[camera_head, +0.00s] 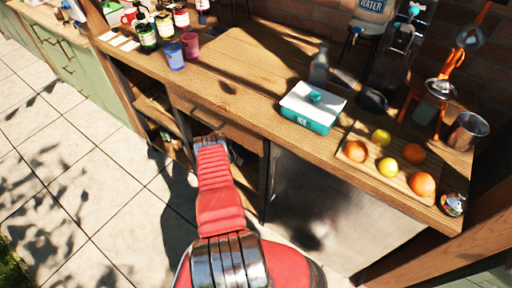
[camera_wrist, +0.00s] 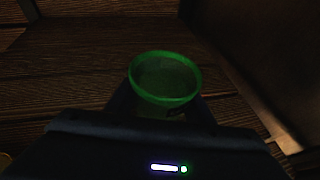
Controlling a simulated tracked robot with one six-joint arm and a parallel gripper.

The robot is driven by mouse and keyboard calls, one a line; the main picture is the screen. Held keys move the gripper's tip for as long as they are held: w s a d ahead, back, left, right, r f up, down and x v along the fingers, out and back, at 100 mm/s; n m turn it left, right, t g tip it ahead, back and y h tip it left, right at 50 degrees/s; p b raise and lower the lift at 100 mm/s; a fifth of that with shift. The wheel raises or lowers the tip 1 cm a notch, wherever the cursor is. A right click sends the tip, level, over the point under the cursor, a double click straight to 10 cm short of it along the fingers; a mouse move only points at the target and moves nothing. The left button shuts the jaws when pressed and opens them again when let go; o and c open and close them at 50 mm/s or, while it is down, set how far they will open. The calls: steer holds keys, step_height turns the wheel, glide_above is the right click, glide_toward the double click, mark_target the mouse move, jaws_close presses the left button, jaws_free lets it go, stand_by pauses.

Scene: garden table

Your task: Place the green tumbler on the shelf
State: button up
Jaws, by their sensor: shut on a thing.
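The green tumbler (camera_wrist: 165,94) shows in the wrist view as a round green rim and cup seen from above. My gripper (camera_wrist: 163,106) is shut on it, with a dark finger on each side. Dark wooden boards of the shelf (camera_wrist: 85,58) lie under and behind the tumbler; I cannot tell whether its base touches them. In the head view, my red arm reaches down to the open compartment under the wooden counter, and the tumbler is hidden there.
A dark side panel (camera_wrist: 250,60) stands to the right in the wrist view. On the counter (camera_head: 235,85) are a teal box (camera_head: 308,115), a blue cup (camera_head: 174,57), a pink cup (camera_head: 190,46), bottles, and a board with fruit (camera_head: 357,151). A steel front (camera_head: 320,205) closes the counter's right part.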

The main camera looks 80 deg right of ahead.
steer(key=o, duration=1.2)
steer(key=shift+c, duration=0.2)
steer(key=shift+r, duration=0.1)
steer(key=shift+r, duration=0.45)
steer(key=v, duration=1.2)
steer(key=shift+w, duration=0.1)
